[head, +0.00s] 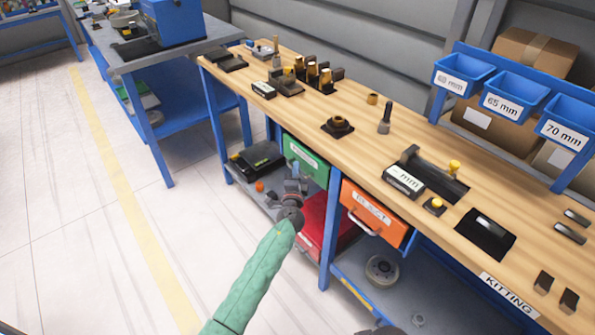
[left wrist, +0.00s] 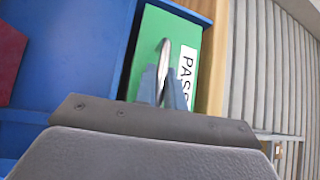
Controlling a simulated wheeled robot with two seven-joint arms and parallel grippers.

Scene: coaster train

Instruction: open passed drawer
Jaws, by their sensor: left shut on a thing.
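The green passed drawer (head: 306,161) sits under the wooden bench top, left of the orange drawer. In the left wrist view its green front (left wrist: 207,60) carries a white label reading "PASS", partly hidden. My left gripper (head: 294,186) is at the lower part of the green front. In the left wrist view my left gripper (left wrist: 162,88) has its fingers closed on the metal drawer handle (left wrist: 164,58). From these views I cannot tell how far the drawer stands out. My right gripper does not show clearly.
The orange drawer (head: 374,214) with its handle is to the right. A red bin (head: 318,226) and a black case (head: 257,157) are on the lower shelf. A blue bench leg (head: 329,235) stands between the drawers. The floor at left is clear.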

